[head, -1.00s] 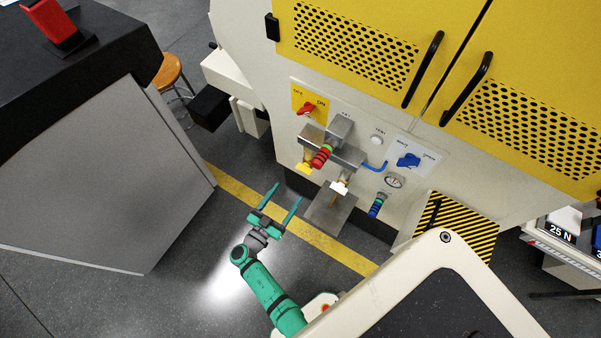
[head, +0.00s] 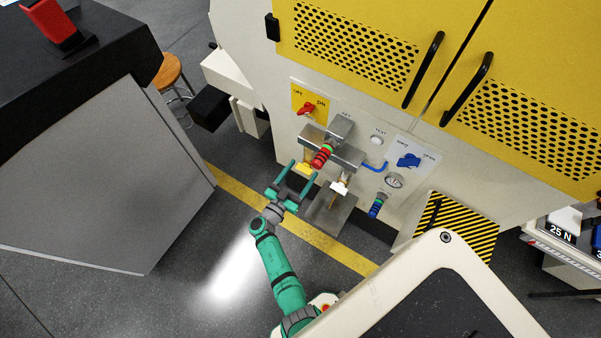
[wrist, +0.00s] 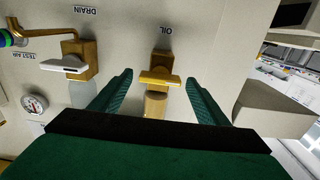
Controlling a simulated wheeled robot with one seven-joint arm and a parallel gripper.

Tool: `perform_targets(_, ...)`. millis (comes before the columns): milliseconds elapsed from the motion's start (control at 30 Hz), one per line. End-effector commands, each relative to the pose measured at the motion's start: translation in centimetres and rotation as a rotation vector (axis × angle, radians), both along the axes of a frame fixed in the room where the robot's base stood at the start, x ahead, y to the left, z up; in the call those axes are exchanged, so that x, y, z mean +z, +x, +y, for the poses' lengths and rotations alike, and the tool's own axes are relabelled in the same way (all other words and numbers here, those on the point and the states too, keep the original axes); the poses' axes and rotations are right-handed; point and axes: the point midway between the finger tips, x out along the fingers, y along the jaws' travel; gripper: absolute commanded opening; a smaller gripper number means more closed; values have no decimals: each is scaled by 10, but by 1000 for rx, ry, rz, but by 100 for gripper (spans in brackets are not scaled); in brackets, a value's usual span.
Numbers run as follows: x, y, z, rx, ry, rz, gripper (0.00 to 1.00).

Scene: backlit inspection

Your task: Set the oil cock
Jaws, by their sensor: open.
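The oil cock shows in the wrist view as a brass body with a yellow lever (wrist: 160,78) under an upside-down OIL label. The lever lies crosswise in the picture. In the head view the yellow lever (head: 304,167) is low on the machine's front, left of the red-striped handle. My gripper (head: 302,171) is open, with its fingertips close to the lever. In the wrist view my gripper's fingers (wrist: 160,84) stand to either side of the lever, with a gap at each side. The lower part of the cock is partly hidden by my gripper.
The drain cock with a white lever (wrist: 65,67) is beside the oil cock. A red-striped handle (head: 321,157) and metal block overhang nearby. A gauge (head: 393,181), blue-striped handle (head: 376,206) and metal tray (head: 327,216) are to the right. Floor to the left is clear.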

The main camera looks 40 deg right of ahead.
Motion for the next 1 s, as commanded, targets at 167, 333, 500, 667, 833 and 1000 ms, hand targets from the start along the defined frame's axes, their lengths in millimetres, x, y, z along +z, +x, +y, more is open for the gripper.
perform_targets(167,0,0,0,0,0,0,69)
perform_targets(333,0,-1,-2,-3,0,0,33)
perform_targets(500,0,-1,-1,-3,0,1,28)
perform_targets(667,0,0,-1,-2,-8,20,28)
perform_targets(833,0,0,0,-3,-35,83,28)
perform_targets(1000,0,0,-1,-4,-81,194,28)
